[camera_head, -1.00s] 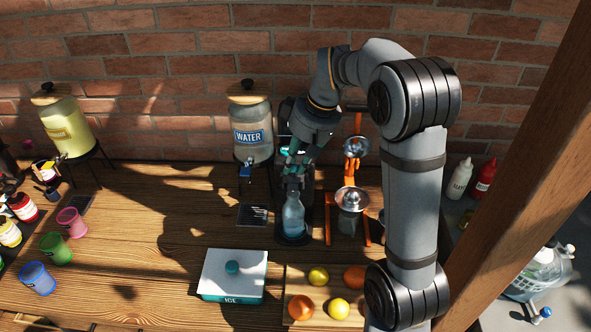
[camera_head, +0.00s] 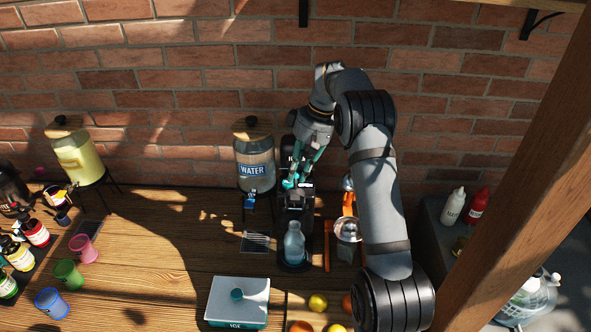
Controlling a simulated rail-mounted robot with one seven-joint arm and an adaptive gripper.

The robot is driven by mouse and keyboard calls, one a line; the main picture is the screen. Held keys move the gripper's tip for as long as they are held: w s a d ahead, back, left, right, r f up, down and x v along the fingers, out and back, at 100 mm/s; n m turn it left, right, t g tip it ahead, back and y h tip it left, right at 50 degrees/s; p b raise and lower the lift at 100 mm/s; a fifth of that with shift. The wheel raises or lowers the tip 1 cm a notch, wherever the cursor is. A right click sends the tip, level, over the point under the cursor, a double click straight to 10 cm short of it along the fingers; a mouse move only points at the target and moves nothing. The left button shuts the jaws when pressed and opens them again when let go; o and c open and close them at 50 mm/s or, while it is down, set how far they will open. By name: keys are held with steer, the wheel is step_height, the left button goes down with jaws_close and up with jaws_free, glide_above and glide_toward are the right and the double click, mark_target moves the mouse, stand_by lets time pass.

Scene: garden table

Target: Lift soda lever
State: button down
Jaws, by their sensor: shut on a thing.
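The dark soda machine (camera_head: 285,212) stands at the back of the wooden table, right of the water dispenser. A translucent blue bottle (camera_head: 294,243) stands upright in it, on its base. My gripper (camera_head: 297,183) is at the top of the machine, above the bottle, coming from the upper right. It is shut on a small part there, which I take to be the soda lever; the fingers and the dark machine body hide most of it.
The water dispenser (camera_head: 255,165) stands close on the left. An orange juicer press (camera_head: 348,228) is close on the right, partly behind my arm. The white ice box (camera_head: 238,300) and fruit (camera_head: 318,303) are in front. Cups (camera_head: 68,273) stand at the far left.

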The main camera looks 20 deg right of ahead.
steer(key=shift+s+d+f, duration=0.1)
steer(key=shift+f, duration=0.15)
stand_by(0.4)
steer(key=c, duration=2)
jaws_free()
steer(key=shift+o, duration=1.3)
steer(key=shift+w, duration=0.3)
steer(key=shift+o, duration=1)
steer(key=shift+s, duration=0.1)
steer(key=shift+r, duration=0.1)
steer(key=shift+r, duration=0.25)
steer(key=v, duration=0.7)
steer(key=shift+d, duration=0.1)
